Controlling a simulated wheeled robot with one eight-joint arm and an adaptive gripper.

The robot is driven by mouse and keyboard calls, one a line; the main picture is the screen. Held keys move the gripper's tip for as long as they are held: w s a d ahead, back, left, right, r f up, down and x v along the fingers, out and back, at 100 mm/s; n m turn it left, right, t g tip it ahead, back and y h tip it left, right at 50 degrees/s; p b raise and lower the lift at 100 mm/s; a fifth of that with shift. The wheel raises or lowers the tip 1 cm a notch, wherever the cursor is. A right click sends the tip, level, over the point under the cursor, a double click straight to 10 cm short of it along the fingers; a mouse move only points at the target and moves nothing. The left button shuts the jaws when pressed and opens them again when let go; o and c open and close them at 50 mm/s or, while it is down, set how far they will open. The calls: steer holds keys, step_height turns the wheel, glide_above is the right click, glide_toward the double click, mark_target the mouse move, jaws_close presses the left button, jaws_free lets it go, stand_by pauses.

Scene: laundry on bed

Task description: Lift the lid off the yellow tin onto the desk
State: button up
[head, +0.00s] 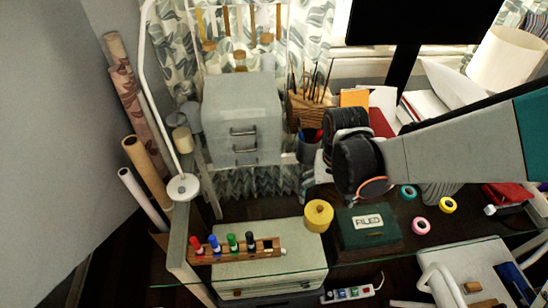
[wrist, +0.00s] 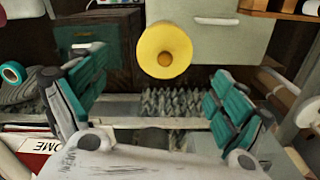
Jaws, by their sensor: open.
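The yellow tin (head: 318,217) stands upright on the dark desk (head: 288,208), with its round lid on top and a small brownish knob at the lid's centre. In the wrist view the tin's lid (wrist: 152,47) shows from above at the top middle, with its knob (wrist: 165,57). My gripper (wrist: 153,80) is open and empty, its teal-padded fingers spread left and right. The tin appears beyond the gap between the fingers, apart from them. In the head view my wrist is above and right of the tin, and the fingers are hard to make out.
A green "FILED" box (head: 368,229) stands close right of the tin. A pale case (head: 270,265) and a marker rack (head: 220,255) are to its left and front. Rolls of tape (head: 420,225) lie further right. A grey drawer unit (head: 242,110) and pen pots stand behind.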

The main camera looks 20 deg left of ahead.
mark_target(320, 208)
steer(key=shift+s+a+f+b, duration=0.15)
steer(key=shift+f+b, duration=0.5)
steer(key=shift+f, duration=0.9)
steer(key=shift+a+f+b, duration=0.2)
steer(key=shift+f+b, duration=0.45)
steer(key=shift+f, duration=0.9)
steer(key=c, duration=1.4)
steer(key=shift+o, duration=0.2)
steer(key=shift+s, duration=0.1)
